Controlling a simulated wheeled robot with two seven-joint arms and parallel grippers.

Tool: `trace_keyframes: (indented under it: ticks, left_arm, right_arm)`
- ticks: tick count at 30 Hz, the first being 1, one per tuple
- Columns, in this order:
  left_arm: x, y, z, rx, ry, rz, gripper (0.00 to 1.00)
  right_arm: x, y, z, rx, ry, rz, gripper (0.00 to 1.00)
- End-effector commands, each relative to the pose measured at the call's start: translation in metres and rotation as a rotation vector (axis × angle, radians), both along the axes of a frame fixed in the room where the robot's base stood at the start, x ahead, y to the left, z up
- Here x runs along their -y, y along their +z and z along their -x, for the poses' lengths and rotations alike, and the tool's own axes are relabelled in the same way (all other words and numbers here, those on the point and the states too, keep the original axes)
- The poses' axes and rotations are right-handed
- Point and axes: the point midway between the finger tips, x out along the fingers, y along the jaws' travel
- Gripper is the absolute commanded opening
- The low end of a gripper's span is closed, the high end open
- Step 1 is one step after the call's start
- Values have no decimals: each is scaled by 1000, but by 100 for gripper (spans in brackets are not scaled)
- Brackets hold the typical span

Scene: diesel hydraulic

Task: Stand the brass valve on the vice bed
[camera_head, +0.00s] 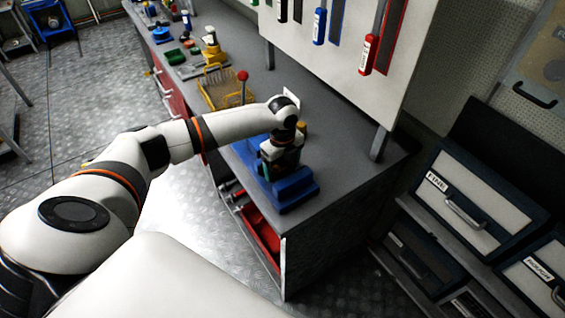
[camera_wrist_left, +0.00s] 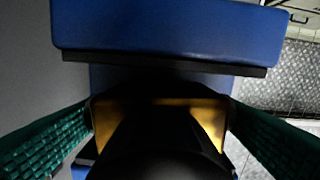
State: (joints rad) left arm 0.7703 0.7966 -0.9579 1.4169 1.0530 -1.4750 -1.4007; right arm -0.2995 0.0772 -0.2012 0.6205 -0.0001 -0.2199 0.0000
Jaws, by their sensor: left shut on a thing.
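The brass valve (camera_wrist_left: 210,118) shows in the left wrist view as a yellow-brass body under a dark round part. My left gripper (camera_wrist_left: 160,118) is shut on it, with a green ribbed finger pad on each side. The blue vice (camera_head: 296,191) stands on the workbench in the head view, and my left gripper (camera_head: 272,168) is right over it. In the left wrist view a blue vice jaw (camera_wrist_left: 170,25) with a dark edge lies just beyond the valve. Whether the valve touches the vice bed is hidden. My right gripper is not in view.
A yellow wire basket (camera_head: 215,90) stands on the grey workbench (camera_head: 340,135) behind my left arm. A red-knobbed lever (camera_head: 243,76) rises beside it. A tool panel (camera_head: 335,50) hangs above the bench. The bench top right of the vice is clear.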

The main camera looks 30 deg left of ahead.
Motion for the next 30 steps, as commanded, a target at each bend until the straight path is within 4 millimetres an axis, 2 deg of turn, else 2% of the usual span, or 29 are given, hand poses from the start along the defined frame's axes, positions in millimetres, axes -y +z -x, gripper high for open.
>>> trace_keyframes:
  ticks: [30]
  left_arm:
    - [0, -5, -1, 3, 0, 1, 44]
  right_arm:
    - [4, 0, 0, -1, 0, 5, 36]
